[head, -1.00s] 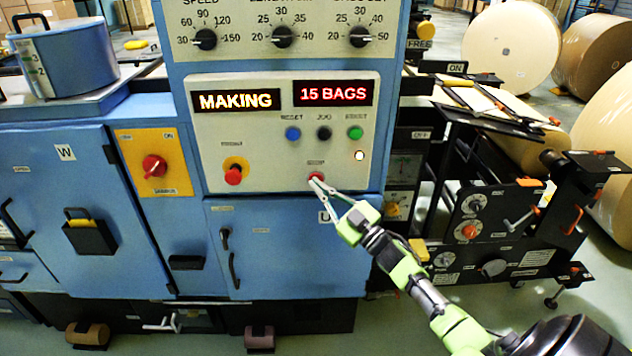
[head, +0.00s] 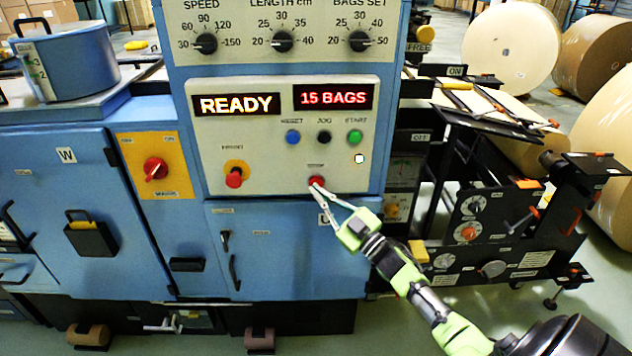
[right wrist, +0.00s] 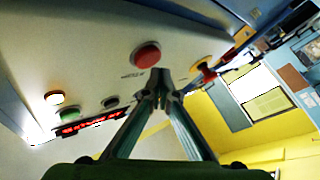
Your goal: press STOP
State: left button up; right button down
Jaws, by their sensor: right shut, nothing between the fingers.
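The red STOP button (head: 316,181) sits at the lower right of the pale control panel (head: 285,170); its small label above is blurred. My right gripper (head: 316,188) is shut and empty, its fingertips just below the button. In the right wrist view the button (right wrist: 146,55) is seen beyond the shut fingertips (right wrist: 158,84), which look slightly apart from it. Contact cannot be judged for certain in the head view. The left display (head: 237,105) reads READY and the right one (head: 333,96) reads 15 BAGS. My left gripper is not in view.
On the panel are blue RESET (head: 293,136), black JOG (head: 324,137) and green START (head: 355,136) buttons. A red knob on yellow (head: 234,178) is to the left. A red rotary switch (head: 155,168) is farther left. Black machine parts (head: 480,225) stand at right.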

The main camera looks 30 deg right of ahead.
jog(key=s+a+p, duration=0.1)
jog(key=s+p, duration=0.1)
jog(key=s, duration=0.1)
jog(key=s+a+p, duration=0.1)
jog(key=shift+s+a, duration=0.15)
jog(key=shift+a, duration=0.15)
jog(key=shift+f, duration=0.1)
dwell(0.9)
